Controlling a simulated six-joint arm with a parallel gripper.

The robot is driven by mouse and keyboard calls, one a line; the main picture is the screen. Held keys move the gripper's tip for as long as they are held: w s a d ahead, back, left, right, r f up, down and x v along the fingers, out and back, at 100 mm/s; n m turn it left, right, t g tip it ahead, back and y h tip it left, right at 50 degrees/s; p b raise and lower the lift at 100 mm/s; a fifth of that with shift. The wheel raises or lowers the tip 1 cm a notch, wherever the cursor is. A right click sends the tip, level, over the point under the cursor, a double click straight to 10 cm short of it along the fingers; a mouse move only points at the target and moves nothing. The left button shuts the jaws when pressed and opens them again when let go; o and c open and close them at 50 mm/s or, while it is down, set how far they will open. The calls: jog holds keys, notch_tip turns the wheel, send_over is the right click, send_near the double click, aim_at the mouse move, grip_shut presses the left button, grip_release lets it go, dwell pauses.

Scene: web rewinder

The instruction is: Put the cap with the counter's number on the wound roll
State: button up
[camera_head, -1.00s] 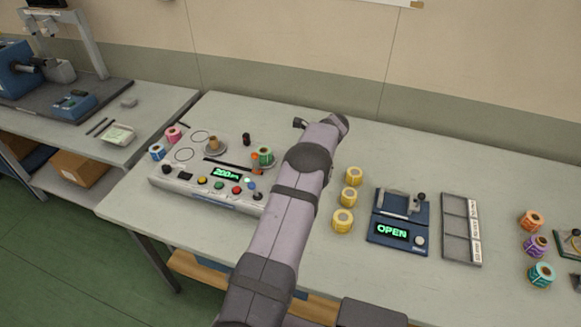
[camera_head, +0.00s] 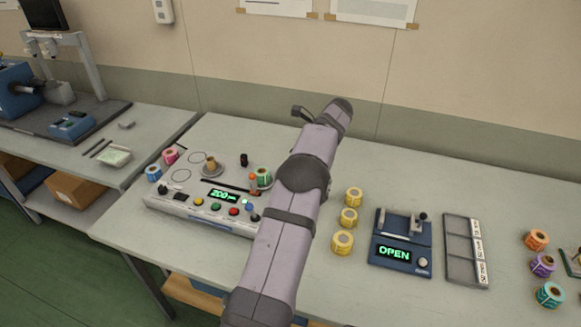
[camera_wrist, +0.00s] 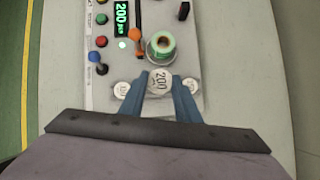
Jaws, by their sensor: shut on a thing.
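The counter display (camera_head: 223,195) on the grey rewinder reads 200 in green; it also shows in the wrist view (camera_wrist: 122,19). The wound green roll (camera_head: 263,177) sits at the rewinder's right end; in the wrist view it (camera_wrist: 162,46) is just beyond my fingertips. My gripper (camera_wrist: 160,79) is shut on a round white cap (camera_wrist: 160,83) marked 200. Two more white caps, one left (camera_wrist: 121,89) and one right (camera_wrist: 190,86), lie beside the fingers, their numbers unclear. In the head view my arm hides the gripper and caps.
An orange-knobbed lever (camera_wrist: 135,34) stands close to the green roll. Yellow rolls (camera_head: 348,217), a blue device reading OPEN (camera_head: 402,243) and a grey tray (camera_head: 464,250) stand to the right of my arm. Pink (camera_head: 170,155) and blue (camera_head: 153,173) rolls are at the left.

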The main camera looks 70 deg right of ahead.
jog(key=o, duration=0.5)
jog(key=shift+c, duration=0.2)
jog(key=c, duration=0.3)
jog(key=shift+w+d+r+p, duration=0.1)
jog(key=shift+w+r+p, duration=0.15)
jog(key=shift+p, duration=0.2)
jog(key=shift+c, duration=0.3)
jog(key=w+d+p, duration=0.1)
jog(key=w+p, duration=0.8)
jog(key=p, duration=0.1)
jog(key=shift+w+d+r, duration=0.3)
jog(key=shift+d+r, duration=0.05)
jog(key=shift+d, duration=0.05)
